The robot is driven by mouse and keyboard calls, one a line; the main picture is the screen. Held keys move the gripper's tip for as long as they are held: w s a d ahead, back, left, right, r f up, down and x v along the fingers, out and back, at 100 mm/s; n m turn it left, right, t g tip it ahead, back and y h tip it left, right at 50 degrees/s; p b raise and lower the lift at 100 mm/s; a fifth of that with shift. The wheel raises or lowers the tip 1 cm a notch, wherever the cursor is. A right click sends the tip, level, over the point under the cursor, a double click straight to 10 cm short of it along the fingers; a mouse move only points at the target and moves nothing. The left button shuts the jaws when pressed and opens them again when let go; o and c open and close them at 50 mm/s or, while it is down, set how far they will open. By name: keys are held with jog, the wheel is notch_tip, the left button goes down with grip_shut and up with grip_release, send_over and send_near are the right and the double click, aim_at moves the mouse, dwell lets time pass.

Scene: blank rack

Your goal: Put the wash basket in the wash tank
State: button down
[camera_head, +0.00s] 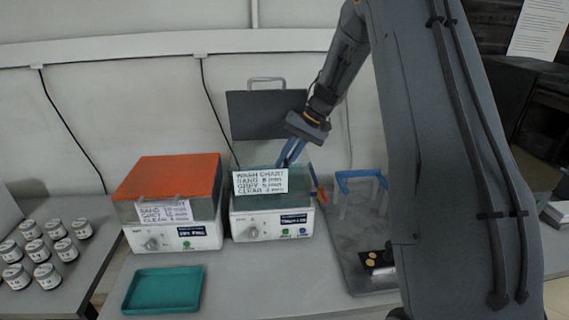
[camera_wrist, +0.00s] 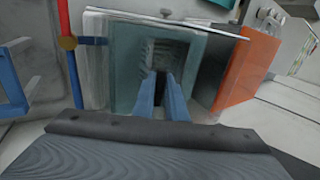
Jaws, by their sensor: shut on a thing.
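The wash tank (camera_head: 243,218) is the middle bench unit, with a white base, clear greenish walls and a card on its front. Its dark lid (camera_head: 268,115) stands raised behind it. My gripper (camera_head: 287,160) points down into the tank's open top, its blue fingers partly behind the card. In the wrist view my gripper (camera_wrist: 161,82) is shut on a narrow dark part between the fingertips, apparently the handle of the wash basket (camera_wrist: 163,52). The basket shows as a grey, mesh-like shape within the tank walls. The card hides its bottom in the head view, so I cannot tell whether it rests on the floor.
An orange-lidded unit (camera_head: 170,177) stands close on the left. A teal tray (camera_head: 163,290) lies in front. A blue-topped stand (camera_head: 360,174) is on a grey tray at the right. Several jars (camera_head: 38,250) stand far left. A red-and-blue rod (camera_wrist: 68,42) rises beside the tank.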

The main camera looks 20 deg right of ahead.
jog(key=c, duration=1.8)
grip_release()
jog(key=shift+o, duration=0.2)
jog(key=b+v, duration=0.3)
jog(key=v, duration=0.9)
